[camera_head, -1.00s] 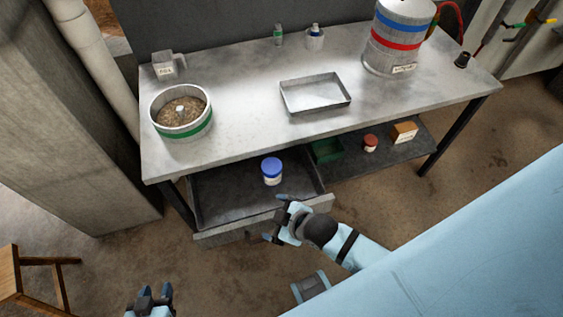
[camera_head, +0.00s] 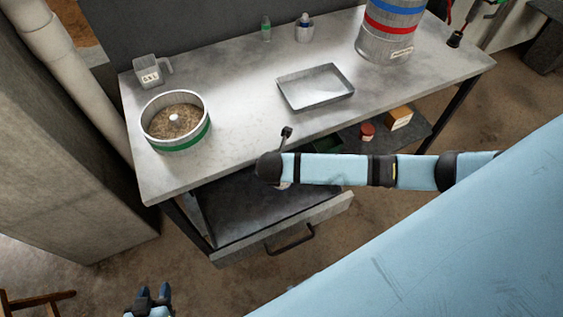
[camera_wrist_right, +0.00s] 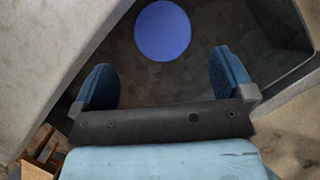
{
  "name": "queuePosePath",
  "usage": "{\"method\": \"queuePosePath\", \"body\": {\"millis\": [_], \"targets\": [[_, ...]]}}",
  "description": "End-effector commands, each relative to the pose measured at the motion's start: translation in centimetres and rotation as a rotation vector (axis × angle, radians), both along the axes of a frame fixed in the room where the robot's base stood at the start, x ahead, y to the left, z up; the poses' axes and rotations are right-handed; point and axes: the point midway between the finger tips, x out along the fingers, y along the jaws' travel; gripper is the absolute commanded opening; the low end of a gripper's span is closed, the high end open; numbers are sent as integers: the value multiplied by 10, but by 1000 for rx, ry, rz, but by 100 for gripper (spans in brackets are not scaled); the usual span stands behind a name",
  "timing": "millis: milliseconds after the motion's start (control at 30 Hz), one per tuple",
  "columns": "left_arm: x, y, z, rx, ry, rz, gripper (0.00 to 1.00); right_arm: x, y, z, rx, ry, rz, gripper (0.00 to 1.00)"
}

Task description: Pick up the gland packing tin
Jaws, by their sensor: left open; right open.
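A tin with a round blue lid (camera_wrist_right: 163,30) stands in the open drawer (camera_head: 332,215); I cannot read a label to confirm it is the gland packing tin. In the head view my right arm hides it. My right gripper (camera_wrist_right: 163,84) is open and empty above the drawer, with the lid just beyond and between its fingertips in the wrist view, apart from them. In the head view the right fingers are hidden behind the arm. My left gripper (camera_head: 150,296) is open and empty at the bottom left, away from the table.
On the metal table (camera_head: 235,130) are a grain pot (camera_head: 180,140), a measuring jug (camera_head: 148,72), a shallow tray (camera_head: 316,88), a striped drum (camera_head: 390,28) and small bottles. A red-lidded jar (camera_head: 367,132) and a cardboard box (camera_head: 399,118) sit on the lower shelf.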

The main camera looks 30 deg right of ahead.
Motion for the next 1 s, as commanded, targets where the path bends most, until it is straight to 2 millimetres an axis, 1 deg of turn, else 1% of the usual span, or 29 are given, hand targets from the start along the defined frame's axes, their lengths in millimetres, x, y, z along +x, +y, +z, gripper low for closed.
{"method": "queuePosePath", "body": {"millis": [33, 100, 367, 500, 633, 733, 967, 1000], "targets": [[0, 0, -1, 0, 0, 0, 43, 3, -3, -9, -1, 1, -2, 100], [0, 0, -2, 1, 0, 1, 43, 8, -6, -18, -1, 0, -3, 100], [2, 2, -3, 3, -1, 3, 43, 15, -12, -35, 2, -1, -2, 100], [2, 2, -2, 3, -1, 3, 43, 19, -19, -55, 2, 0, -3, 100], [2, 2, -3, 4, -1, 2, 43, 26, -25, -70, 1, -1, -3, 100], [2, 2, -3, 3, -2, 2, 43, 28, -27, -76, 3, -2, -2, 100], [2, 2, -3, 3, -2, 2, 43, 29, -27, -76, 4, -2, -1, 100], [2, 2, -3, 3, -2, 2, 43, 29, -27, -76, 4, -2, -1, 91]]}}
